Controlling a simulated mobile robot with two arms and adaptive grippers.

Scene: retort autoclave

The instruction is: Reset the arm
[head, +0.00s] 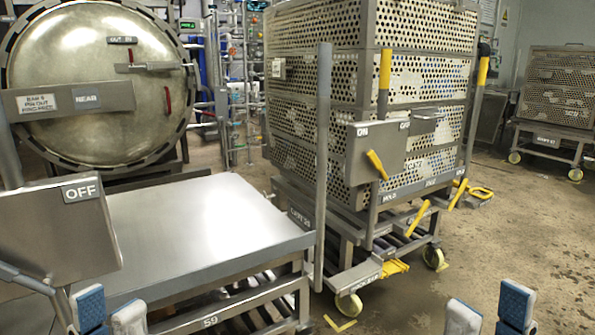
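My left gripper (110,314) shows at the bottom left edge, only its blue and pale fingertips in view. A narrow gap lies between the tips and nothing is held. My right gripper (489,315) shows at the bottom right, its pale and blue fingertips apart with bare floor between them. Both stand low in front of the equipment and touch nothing that I can see. The rest of both arms is below the frame.
A grey panel marked OFF (55,235) stands close at left, beside a flat metal table (195,228). Behind is a closed round autoclave door (95,85). A perforated basket stack (415,75) on a wheeled cart (385,245) fills the centre. Floor (540,230) at right is mostly clear.

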